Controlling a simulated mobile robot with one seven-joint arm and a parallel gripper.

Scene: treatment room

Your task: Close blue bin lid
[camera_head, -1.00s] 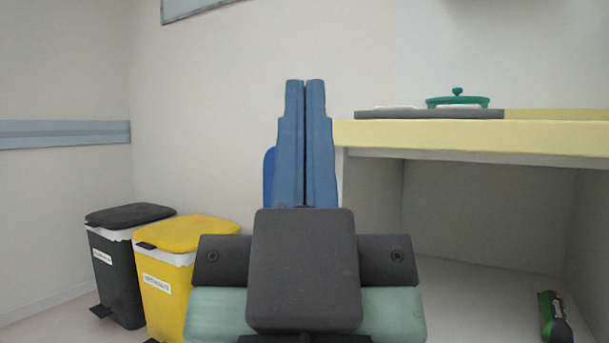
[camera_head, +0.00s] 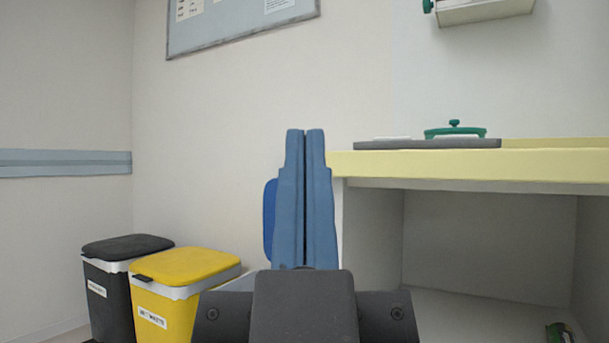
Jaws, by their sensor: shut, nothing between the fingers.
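My gripper (camera_head: 305,133) is in the middle of the head view, with its two blue fingers pointing up and pressed together, empty. A blue lid (camera_head: 269,220) shows as a narrow upright strip just left of the fingers, against the wall. It looks raised, and most of it is hidden behind my gripper. A small pale piece right of the yellow bin may be the rim of the blue bin, whose body is hidden. I cannot tell whether the gripper touches the lid.
A yellow bin (camera_head: 170,309) and a black bin (camera_head: 107,298) stand at left with lids down. A yellow-topped counter (camera_head: 430,164) is at right, bearing a grey tray (camera_head: 480,144) and a green lidded dish (camera_head: 455,131). A dark green object (camera_head: 559,334) lies below it.

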